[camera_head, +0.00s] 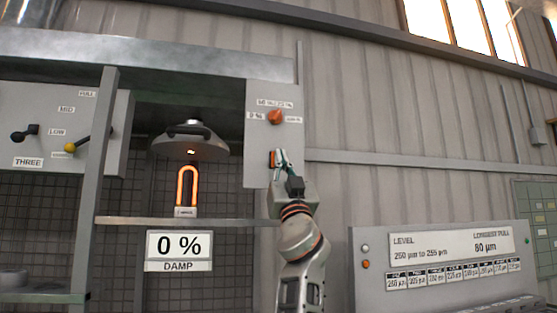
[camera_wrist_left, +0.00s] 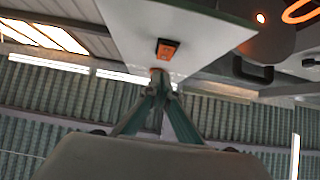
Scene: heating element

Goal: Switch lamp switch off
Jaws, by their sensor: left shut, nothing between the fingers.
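The lamp switch (camera_head: 272,159) is a small orange switch low on a light grey panel (camera_head: 258,142). It also shows in the left wrist view (camera_wrist_left: 167,49), in a dark frame on the panel. My left gripper (camera_head: 280,157) is at the panel, right beside the switch and partly over it. Its fingertips (camera_wrist_left: 159,76) are closed together just below the switch in the wrist view, with nothing held; I cannot tell whether they touch the panel. The lamp (camera_head: 188,138) is a grey hanging shade with a small orange glow underneath. My right gripper is in neither view.
An orange rotary knob (camera_head: 276,117) sits above the switch. A glowing heating element (camera_head: 187,187) stands on a shelf (camera_head: 150,221) above a "0 % DAMP" display (camera_head: 179,246). Levers (camera_head: 70,148) are at the left. A gauge console (camera_head: 440,262) stands at the lower right.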

